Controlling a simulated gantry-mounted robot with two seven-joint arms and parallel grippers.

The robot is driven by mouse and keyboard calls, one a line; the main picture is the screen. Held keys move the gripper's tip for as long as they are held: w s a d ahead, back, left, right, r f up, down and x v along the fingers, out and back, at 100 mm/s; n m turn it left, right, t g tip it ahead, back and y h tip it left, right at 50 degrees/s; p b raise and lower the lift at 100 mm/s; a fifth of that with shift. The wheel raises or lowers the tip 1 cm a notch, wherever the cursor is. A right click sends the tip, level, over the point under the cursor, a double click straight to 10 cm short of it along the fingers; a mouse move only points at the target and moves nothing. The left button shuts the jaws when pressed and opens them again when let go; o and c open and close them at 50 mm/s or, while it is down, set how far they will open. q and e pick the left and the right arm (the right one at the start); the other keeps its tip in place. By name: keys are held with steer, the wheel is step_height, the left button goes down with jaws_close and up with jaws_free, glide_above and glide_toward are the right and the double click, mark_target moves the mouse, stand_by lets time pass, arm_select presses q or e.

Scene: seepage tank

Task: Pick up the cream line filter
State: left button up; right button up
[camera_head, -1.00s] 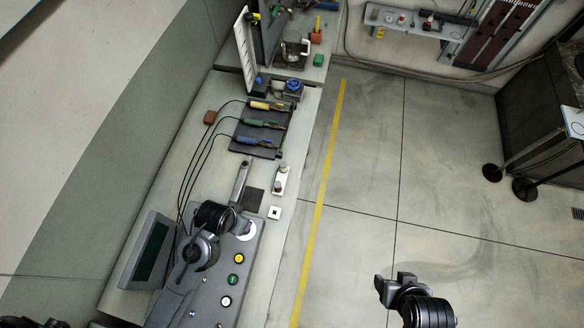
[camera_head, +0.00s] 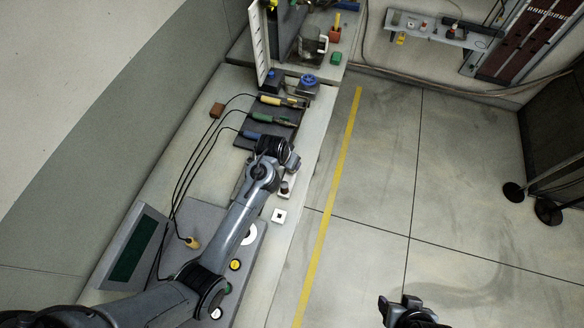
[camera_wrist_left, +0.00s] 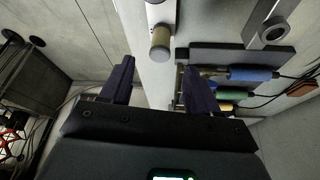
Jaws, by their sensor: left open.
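The cream line filter (camera_wrist_left: 160,44) shows in the left wrist view as a short tan cylinder with a pale round end, at the end of a pale mounting plate (camera_wrist_left: 158,12). In the head view my left gripper covers that end of the plate. A darker cylinder (camera_head: 284,188) shows there beside the gripper. My left gripper (camera_wrist_left: 160,78) is open and empty; in the wrist view the filter lies ahead of and between its fingers, apart from both. My right gripper (camera_head: 391,304) is over the floor at the lower right of the head view; its jaw opening is unclear.
A dark tool mat (camera_wrist_left: 238,56) with blue-, green- and yellow-handled cabled tools lies close beside the left gripper. The floor (camera_head: 380,170) to the right is open.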

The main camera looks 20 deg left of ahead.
arm_select(q)
steer(key=shift+s+x, duration=0.1)
steer(key=shift+x, duration=1.9)
steer(key=shift+s+x, duration=0.15)
steer(key=shift+x, duration=1.8)
steer(key=shift+f, duration=0.1)
steer(key=c, duration=1.1)
